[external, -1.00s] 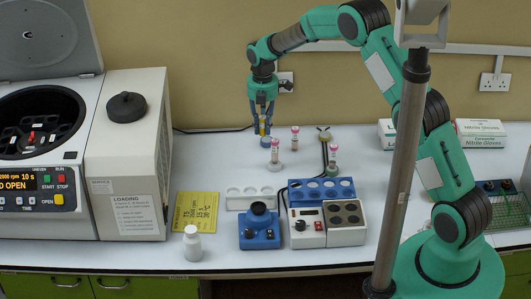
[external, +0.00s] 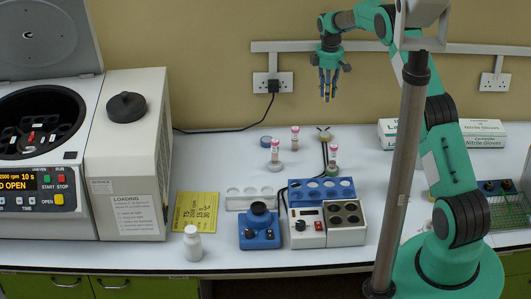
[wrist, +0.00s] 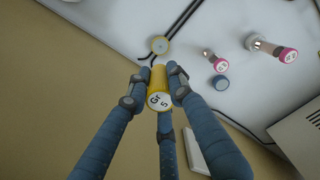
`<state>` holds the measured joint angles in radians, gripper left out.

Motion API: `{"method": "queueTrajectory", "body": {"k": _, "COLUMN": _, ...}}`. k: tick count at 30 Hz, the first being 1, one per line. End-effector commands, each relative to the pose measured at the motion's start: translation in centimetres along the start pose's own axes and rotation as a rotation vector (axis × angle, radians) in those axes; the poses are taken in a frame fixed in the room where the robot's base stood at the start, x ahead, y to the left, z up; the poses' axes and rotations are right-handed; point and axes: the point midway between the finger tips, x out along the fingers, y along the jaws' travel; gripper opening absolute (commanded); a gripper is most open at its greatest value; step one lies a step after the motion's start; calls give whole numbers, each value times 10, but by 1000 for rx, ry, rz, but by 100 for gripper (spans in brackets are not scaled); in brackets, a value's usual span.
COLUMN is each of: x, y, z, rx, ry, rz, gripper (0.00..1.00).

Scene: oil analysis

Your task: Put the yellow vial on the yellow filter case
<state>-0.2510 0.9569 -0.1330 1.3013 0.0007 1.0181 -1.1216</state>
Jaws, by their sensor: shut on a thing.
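My gripper (external: 327,90) is raised high over the back of the bench, near the wall. In the wrist view its fingers (wrist: 156,85) are shut on the yellow vial (wrist: 158,88), whose pale end reads "Gr 5". The vial also shows, small, between the fingers in the external view (external: 328,97). The yellow filter case (external: 324,133) is a small round piece on the bench, below the gripper in the external view. It also shows in the wrist view (wrist: 159,45), just beyond the vial and apart from it. Nothing stands on it.
A blue round case (external: 266,142) is empty. Black cables (external: 325,155) pass beside the yellow case. Glove boxes (external: 480,132) stand at the right, and a wall socket (external: 272,84) is behind.

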Motion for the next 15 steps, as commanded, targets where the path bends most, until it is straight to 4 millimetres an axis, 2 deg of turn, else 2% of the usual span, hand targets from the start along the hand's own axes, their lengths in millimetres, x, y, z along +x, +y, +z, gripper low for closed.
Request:
{"method": "queueTrajectory", "body": {"k": 3, "x": 19, "y": 0, "z": 0, "rx": 0, "ry": -1, "rz": -1, "gripper": 3}}
{"method": "queueTrajectory", "body": {"k": 9, "x": 42, "y": 0, "z": 0, "rx": -2, "ry": 0, "rz": 0, "gripper": 3}}
{"method": "queueTrajectory", "body": {"k": 15, "x": 50, "y": 0, "z": -1, "rx": -3, "ry": 0, "rz": 1, "gripper": 3}}
